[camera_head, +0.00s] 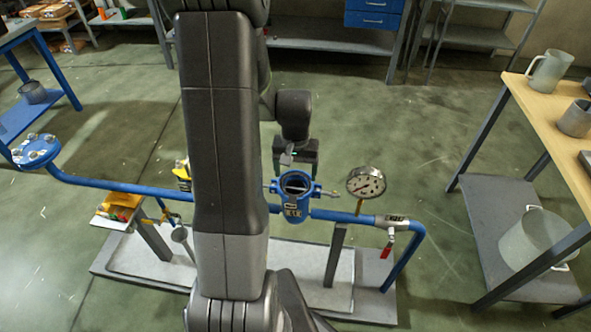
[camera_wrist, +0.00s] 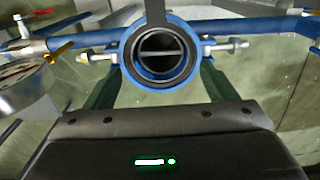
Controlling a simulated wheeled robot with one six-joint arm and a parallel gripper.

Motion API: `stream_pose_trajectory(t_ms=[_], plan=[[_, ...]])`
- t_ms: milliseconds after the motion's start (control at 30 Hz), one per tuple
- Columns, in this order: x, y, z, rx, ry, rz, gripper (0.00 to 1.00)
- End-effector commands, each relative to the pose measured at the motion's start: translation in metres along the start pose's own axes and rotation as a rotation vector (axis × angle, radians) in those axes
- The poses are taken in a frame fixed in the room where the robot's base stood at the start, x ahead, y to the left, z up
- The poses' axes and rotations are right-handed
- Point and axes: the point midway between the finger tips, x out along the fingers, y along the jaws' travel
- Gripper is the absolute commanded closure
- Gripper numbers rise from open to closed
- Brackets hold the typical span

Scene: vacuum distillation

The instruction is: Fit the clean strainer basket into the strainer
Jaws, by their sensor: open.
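The blue strainer (camera_head: 294,213) stands upright in the pipe line with its top open and bolts out to both sides. It also shows in the wrist view (camera_wrist: 125,62). Inside its mouth is a dark round opening with a grey rim and a bar across it, which looks like the basket with its handle (camera_wrist: 166,53); how deep it sits I cannot tell. My gripper (camera_head: 297,165) is just behind the strainer's mouth in the head view. In the wrist view its green fingers (camera_wrist: 157,88) are apart, one on each side of the strainer, with nothing between them held.
A pressure gauge (camera_head: 366,182) and a red-handled valve (camera_head: 387,248) are on the pipe to the right. A yellow-orange tray (camera_head: 117,210) is at left. The wooden table (camera_head: 530,95) at right bears a jug (camera_head: 549,72); a large pot (camera_head: 536,238) stands on its lower shelf.

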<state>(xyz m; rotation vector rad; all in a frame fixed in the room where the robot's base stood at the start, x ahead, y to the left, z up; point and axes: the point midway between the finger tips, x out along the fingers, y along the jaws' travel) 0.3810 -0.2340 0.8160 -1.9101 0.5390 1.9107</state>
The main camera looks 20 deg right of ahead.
Motion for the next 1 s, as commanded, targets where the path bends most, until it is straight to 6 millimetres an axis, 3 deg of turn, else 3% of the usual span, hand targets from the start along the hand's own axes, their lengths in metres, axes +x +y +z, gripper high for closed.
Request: stream_pose_trajectory(t_ms=[233,700,1000], plan=[[-0.021,0.000,-0.001,0.000,0.004,0.000,0.21],[-0.113,0.000,-0.001,0.000,0.004,0.000,0.21],[-0.127,0.000,0.000,0.000,0.000,0.000,0.21]])
